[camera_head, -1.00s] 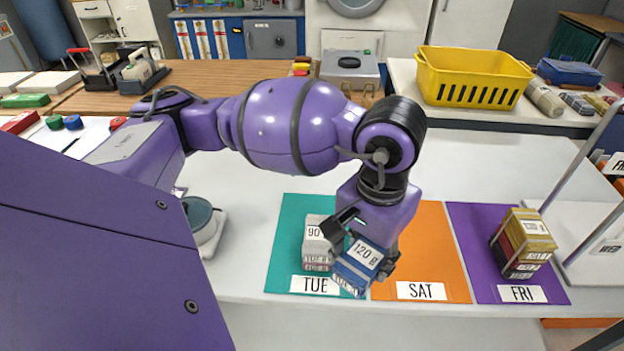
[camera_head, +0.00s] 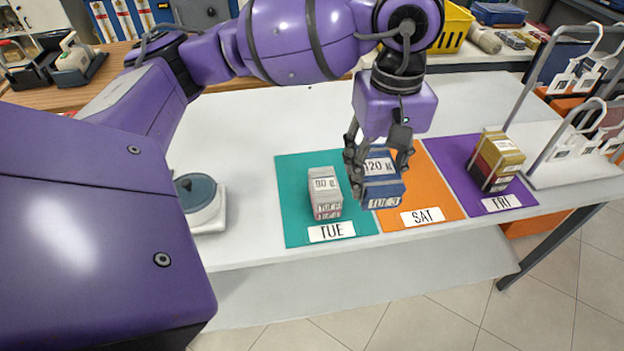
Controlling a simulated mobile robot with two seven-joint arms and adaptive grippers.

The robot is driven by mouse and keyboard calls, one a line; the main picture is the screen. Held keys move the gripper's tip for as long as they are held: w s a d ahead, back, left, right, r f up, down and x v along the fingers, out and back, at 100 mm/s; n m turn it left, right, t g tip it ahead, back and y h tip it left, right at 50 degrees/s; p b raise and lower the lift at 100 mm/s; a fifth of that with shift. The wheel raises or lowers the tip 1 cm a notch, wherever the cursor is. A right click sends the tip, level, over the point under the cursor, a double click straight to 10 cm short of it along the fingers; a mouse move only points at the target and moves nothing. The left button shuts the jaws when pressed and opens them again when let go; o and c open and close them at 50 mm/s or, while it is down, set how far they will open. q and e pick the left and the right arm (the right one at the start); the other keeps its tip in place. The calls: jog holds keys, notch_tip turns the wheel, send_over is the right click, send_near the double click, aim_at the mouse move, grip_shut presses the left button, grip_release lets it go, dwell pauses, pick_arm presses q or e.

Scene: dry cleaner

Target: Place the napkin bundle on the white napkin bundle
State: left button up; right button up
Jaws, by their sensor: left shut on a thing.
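My left gripper (camera_head: 379,165) points down and is shut on a blue napkin bundle (camera_head: 383,190) labelled "120 g" and "TUE 3". The blue bundle shows over the border of the teal and orange mats; I cannot tell its exact height. The white napkin bundle stack (camera_head: 325,194), labelled "90 g" and "TUE", stands upright on the teal TUE mat (camera_head: 293,215). It is just left of the blue bundle, with a small gap between them. My right gripper is not in view.
The orange SAT mat (camera_head: 437,190) lies to the right. A yellow and dark red bundle stack (camera_head: 497,161) stands on the purple FRI mat (camera_head: 456,170). A round scale (camera_head: 198,200) is at left, and a rack with white hangers (camera_head: 581,75) at right.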

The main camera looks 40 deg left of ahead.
pick_arm(q)
jog(key=shift+w+a+r+n, duration=0.1)
jog(key=shift+w+a+n, duration=0.15)
jog(key=shift+a+n, duration=0.15)
jog(key=w+a+f, duration=0.1)
jog(key=a+f, duration=0.1)
jog(key=a, duration=0.1)
jog(key=w+a+f+p, duration=0.1)
jog(key=a+f, duration=0.2)
jog(key=a, duration=0.1)
jog(key=w+a+f, duration=0.1)
jog(key=a+f, duration=0.2)
jog(key=a, duration=0.1)
jog(key=shift+w+a+f+p, duration=0.15)
jog(key=shift+w+a+p, duration=0.15)
jog(key=shift+p, duration=0.1)
jog(key=shift+w+a+f, duration=0.1)
jog(key=shift+a+f, duration=0.15)
jog(key=shift+f, duration=0.15)
jog(key=f, duration=0.3)
jog(key=shift+a+f, duration=0.1)
jog(key=shift+a, duration=0.15)
jog(key=shift+f, duration=0.25)
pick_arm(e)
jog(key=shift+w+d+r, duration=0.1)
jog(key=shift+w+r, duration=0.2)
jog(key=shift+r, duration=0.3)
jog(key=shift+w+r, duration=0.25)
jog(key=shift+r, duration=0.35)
